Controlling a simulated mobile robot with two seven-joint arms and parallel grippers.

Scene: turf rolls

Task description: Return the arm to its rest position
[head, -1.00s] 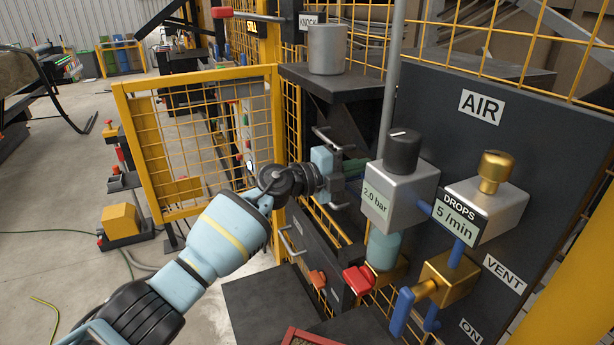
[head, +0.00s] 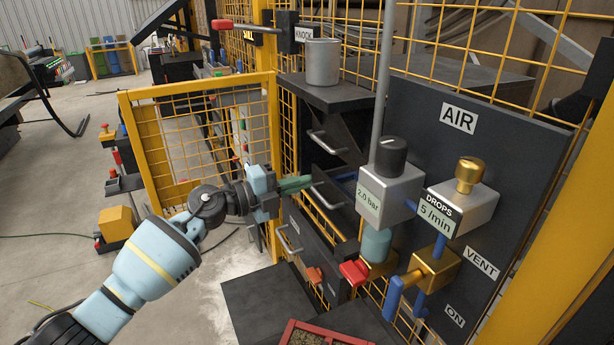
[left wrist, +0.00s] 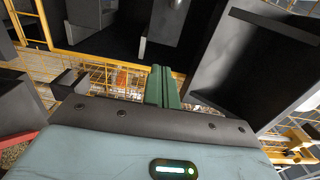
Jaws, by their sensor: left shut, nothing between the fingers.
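My left arm comes in from the lower left in the head view. Its gripper (head: 300,184) has green fingers that are shut with nothing between them, in the air left of the 2.0 bar regulator (head: 383,190) and in front of the dark drawer unit. The closed green fingers also show in the left wrist view (left wrist: 162,88), side by side and pointing away over yellow mesh. My right gripper is in neither view.
The dark AIR panel (head: 425,122) with brass and blue fittings stands to the right. A yellow mesh gate (head: 175,128) is behind my arm. A grey cup (head: 323,62) stands on a dark shelf. A red-edged tray (head: 290,330) is at the bottom. Open floor lies left.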

